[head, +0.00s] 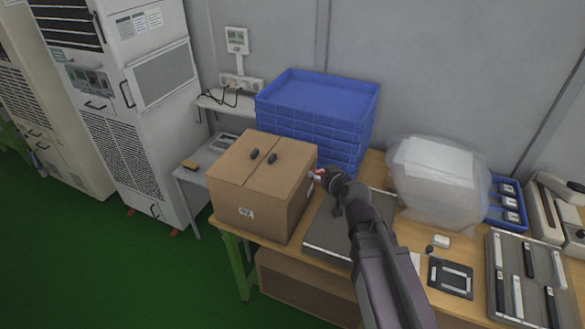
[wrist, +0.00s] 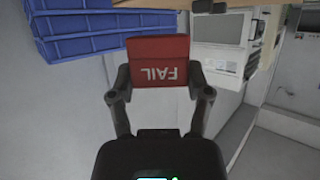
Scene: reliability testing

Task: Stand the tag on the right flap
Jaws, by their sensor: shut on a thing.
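A closed cardboard box (head: 238,213) stands on the table in the head view. Its top has a left flap (head: 237,160) and a right flap (head: 290,163), with two dark oval pieces near the seam between them. My gripper (head: 322,176) is beside the box's right top edge. In the wrist view my gripper (wrist: 160,90) is shut on a red tag (wrist: 158,50) with white "FAIL" lettering, seen upside down. The tag is held between both fingers, clear of the flap as far as I can tell. In the head view the tag shows only as a small red-and-white patch.
Blue stacked crates (head: 318,100) stand behind the box. A grey flat plate (head: 330,228) lies right of the box, partly behind my arm. A clear bag (head: 437,172) and a tray of tools (head: 522,275) are farther right. The right flap's surface is mostly bare.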

